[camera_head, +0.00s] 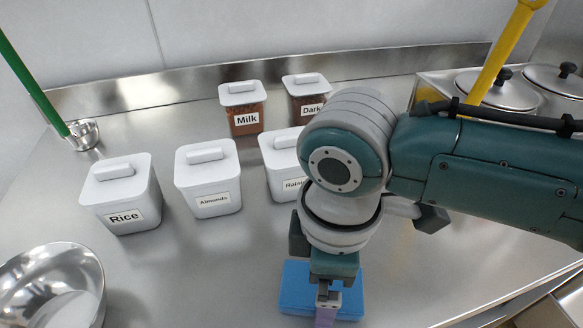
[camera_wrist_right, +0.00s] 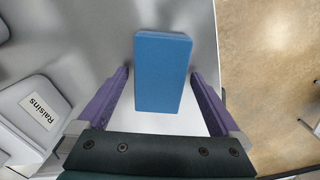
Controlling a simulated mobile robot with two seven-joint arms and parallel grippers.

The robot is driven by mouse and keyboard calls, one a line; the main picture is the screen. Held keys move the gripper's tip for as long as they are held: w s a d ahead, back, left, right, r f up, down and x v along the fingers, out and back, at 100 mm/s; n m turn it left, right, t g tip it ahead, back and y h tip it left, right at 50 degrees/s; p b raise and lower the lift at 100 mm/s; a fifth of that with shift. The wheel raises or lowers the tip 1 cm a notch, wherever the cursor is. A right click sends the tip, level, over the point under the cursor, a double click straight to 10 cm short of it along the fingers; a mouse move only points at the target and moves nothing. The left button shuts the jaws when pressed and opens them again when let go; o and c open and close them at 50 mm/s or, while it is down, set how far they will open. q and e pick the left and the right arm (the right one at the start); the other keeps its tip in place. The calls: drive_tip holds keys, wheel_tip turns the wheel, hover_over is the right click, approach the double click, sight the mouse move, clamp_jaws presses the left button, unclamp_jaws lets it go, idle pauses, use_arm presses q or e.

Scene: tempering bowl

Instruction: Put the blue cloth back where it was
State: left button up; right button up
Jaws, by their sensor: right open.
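The blue cloth (camera_head: 295,291) is a flat blue rectangle lying on the steel counter at the bottom of the head view, partly hidden by my right gripper. It also shows in the right wrist view (camera_wrist_right: 163,72). My right gripper (camera_head: 327,312) is above the cloth, pointing down. In the right wrist view its purple fingers (camera_wrist_right: 160,75) are spread apart, one on each side of the cloth, with small gaps to its edges. I cannot tell how high the fingertips are above the counter. My left gripper is not in view.
White boxes labelled Rice (camera_head: 122,196), Almonds (camera_head: 209,181) and Raisins (camera_head: 281,158) stand left of my right arm. Milk (camera_head: 243,108) and Dark (camera_head: 304,98) boxes stand behind. A steel bowl (camera_head: 52,285) is at bottom left; lidded pots (camera_head: 497,91) are at back right. The counter edge is right of the cloth.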

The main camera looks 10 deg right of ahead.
wheel_tip(320, 180, up, 12)
drive_tip(key=p, duration=0.3)
drive_tip(key=s+a+f+m+t+y, duration=0.1)
drive_tip(key=s+a+m+t+y, duration=0.15)
drive_tip(key=s+m, duration=0.3)
drive_tip(key=s+d+m+h, duration=0.1)
drive_tip(key=s+d+m, duration=0.2)
drive_tip(key=d, duration=0.3)
drive_tip(key=s+d+m+t+h, duration=0.1)
drive_tip(key=s+d+m, duration=0.2)
drive_tip(key=d, duration=0.2)
drive_tip(key=shift+s+d, duration=0.35)
drive_tip(key=shift+d, duration=0.05)
wheel_tip(320, 180, up, 39)
drive_tip(key=p, duration=3.9)
